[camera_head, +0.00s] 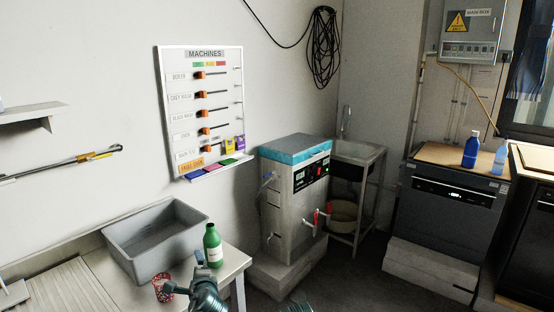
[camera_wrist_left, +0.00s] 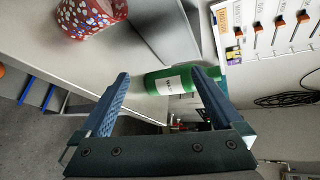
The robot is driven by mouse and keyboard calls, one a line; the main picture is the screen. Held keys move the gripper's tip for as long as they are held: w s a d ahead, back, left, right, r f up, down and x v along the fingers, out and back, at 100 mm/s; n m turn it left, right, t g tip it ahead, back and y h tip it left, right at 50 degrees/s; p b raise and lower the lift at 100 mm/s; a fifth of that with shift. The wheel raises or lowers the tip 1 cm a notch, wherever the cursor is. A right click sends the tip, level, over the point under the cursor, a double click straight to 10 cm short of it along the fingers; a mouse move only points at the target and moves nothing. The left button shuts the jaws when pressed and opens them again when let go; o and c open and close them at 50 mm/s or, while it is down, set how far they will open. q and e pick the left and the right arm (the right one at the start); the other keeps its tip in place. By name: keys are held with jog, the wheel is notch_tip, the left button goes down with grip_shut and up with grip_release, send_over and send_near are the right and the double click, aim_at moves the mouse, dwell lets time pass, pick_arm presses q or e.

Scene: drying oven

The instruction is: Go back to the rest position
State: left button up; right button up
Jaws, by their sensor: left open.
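My left gripper (camera_head: 203,262) is at the bottom of the head view, at the front edge of the table. Its two blue fingers stand apart in the left wrist view (camera_wrist_left: 165,76), with nothing held. A green bottle (camera_head: 212,243) with a white label stands upright on the table, just beyond the fingers. In the left wrist view, the bottle (camera_wrist_left: 168,80) shows between the fingertips, and the right finger covers part of it. A small teal part of what looks like my right gripper (camera_head: 296,308) shows at the bottom edge, mostly cut off.
A red patterned cup (camera_head: 163,288) stands left of my left gripper, also in the left wrist view (camera_wrist_left: 90,16). A grey bin (camera_head: 150,246) sits behind it on the table (camera_head: 232,262). A steel machine (camera_head: 285,215) stands to the right. Open floor lies front right.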

pick_arm(q)
jog(key=s+d+f+n+g+h+p, duration=0.1)
jog(key=s+d+n+g+h+p, duration=0.1)
jog(key=s+d+n+g+p, duration=0.3)
jog(key=s+d+f+n+g+h+p, duration=0.1)
jog(key=s+d+n+g+p, duration=0.4)
jog(key=s+d, duration=0.8)
jog(key=s+n+g+h, duration=0.1)
jog(key=s+n+g, duration=0.1)
jog(key=s+g, duration=0.1)
jog(key=shift+s+n+h, duration=0.3)
jog(key=shift+s+h, duration=0.1)
jog(key=shift+s, duration=0.15)
pick_arm(e)
notch_tip(320, 180, up, 13)
jog(key=shift+f, duration=0.2)
